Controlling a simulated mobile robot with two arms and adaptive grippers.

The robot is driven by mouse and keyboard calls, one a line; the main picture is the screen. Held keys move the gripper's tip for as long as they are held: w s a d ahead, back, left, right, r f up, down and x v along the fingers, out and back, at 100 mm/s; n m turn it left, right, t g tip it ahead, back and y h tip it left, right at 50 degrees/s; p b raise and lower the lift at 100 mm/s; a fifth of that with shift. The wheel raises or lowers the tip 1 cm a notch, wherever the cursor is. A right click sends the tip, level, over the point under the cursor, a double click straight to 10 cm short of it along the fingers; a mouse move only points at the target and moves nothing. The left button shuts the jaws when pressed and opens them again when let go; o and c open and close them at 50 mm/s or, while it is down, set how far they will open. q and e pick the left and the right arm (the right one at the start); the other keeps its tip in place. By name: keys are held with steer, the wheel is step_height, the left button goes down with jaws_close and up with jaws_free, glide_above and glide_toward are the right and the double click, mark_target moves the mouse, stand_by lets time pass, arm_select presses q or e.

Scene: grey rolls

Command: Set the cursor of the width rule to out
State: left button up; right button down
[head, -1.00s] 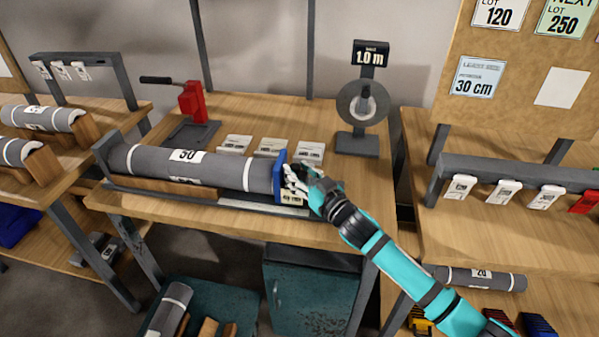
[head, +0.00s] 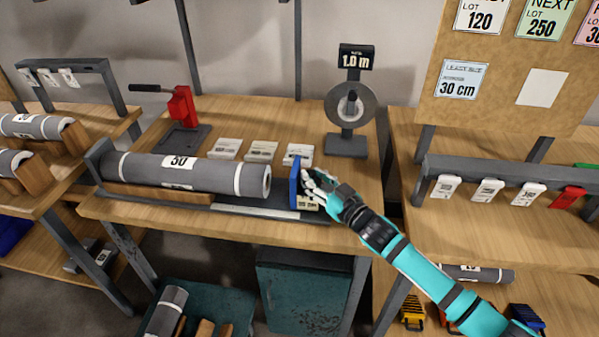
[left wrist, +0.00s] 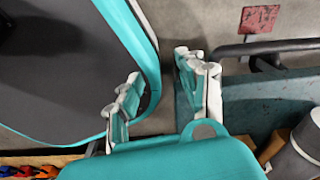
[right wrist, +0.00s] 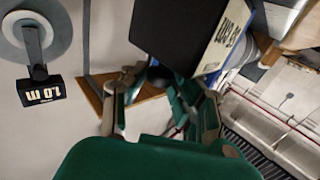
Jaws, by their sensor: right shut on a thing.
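The width rule (head: 255,211) runs along the front of the middle bench, under a grey roll (head: 215,176) marked 50. Its cursor (head: 295,184) is a blue upright plate with a cream label block at its foot. The cursor stands apart to the right of the roll's end, with a gap between them. My right gripper (head: 318,186) is shut on the cursor from its right side. In the right wrist view the cursor (right wrist: 175,35) shows dark and large beyond the fingers. My left gripper (left wrist: 162,95) is open and empty, away from the bench top.
Several small label blocks (head: 262,151) lie behind the rule. A red lever tool (head: 182,106) stands at the back left, and a round gauge (head: 349,106) reading 1.0 m at the back right. A rack with tags (head: 488,189) is on the right bench.

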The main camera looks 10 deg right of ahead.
steer(key=shift+a, duration=0.1)
steer(key=c, duration=1.3)
jaws_free()
steer(key=shift+s, duration=0.1)
steer(key=v, duration=1.2)
steer(key=shift+f, duration=0.15)
